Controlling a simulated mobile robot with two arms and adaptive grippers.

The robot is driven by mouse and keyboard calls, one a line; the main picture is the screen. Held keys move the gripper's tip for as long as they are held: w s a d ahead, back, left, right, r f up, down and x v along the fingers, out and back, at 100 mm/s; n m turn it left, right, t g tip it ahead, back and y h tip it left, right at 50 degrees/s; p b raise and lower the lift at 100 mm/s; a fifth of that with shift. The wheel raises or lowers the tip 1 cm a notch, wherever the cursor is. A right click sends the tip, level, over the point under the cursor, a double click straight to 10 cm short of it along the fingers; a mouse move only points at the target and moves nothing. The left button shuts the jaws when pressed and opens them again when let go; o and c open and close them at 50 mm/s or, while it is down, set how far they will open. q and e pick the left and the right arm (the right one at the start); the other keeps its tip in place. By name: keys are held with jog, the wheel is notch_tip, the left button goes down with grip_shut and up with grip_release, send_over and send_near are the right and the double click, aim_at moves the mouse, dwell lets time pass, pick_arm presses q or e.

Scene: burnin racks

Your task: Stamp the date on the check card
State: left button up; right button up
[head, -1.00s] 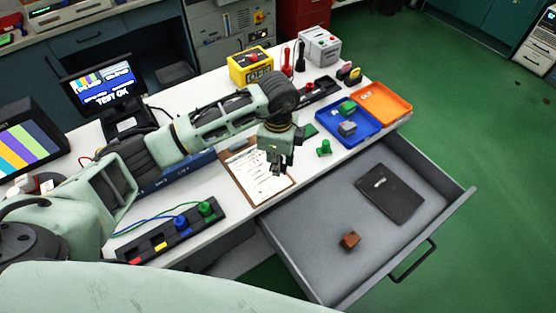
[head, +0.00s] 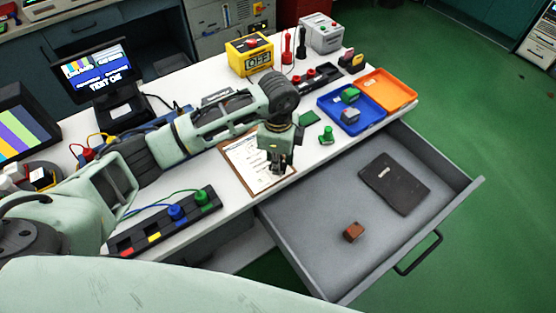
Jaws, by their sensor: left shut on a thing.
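The check card (head: 247,166) is a printed white sheet on a brown clipboard on the white bench. My left gripper (head: 277,168) points down over the right part of the clipboard and covers some of it. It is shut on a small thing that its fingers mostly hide. I cannot tell whether that thing touches the card. No date mark can be made out at this size. My right gripper is not in view.
An open grey drawer (head: 310,255) juts out in front, holding a brown block (head: 353,232) and a black flat item (head: 395,184). Blue (head: 336,119) and orange (head: 389,90) trays stand at right. A black plug strip (head: 160,226) lies at left.

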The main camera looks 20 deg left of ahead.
pick_arm(q)
jog(key=shift+f, duration=0.2)
dwell(0.5)
jog(key=shift+f+b, duration=0.3)
jog(key=shift+b, duration=0.05)
jog(key=shift+f, duration=0.1)
dwell(1.0)
notch_tip(320, 180, up, 7)
jog(key=p, duration=0.5)
jog(key=shift+f, duration=0.15)
jog(key=shift+r+p, duration=0.25)
jog(key=shift+p, duration=0.15)
dwell(0.5)
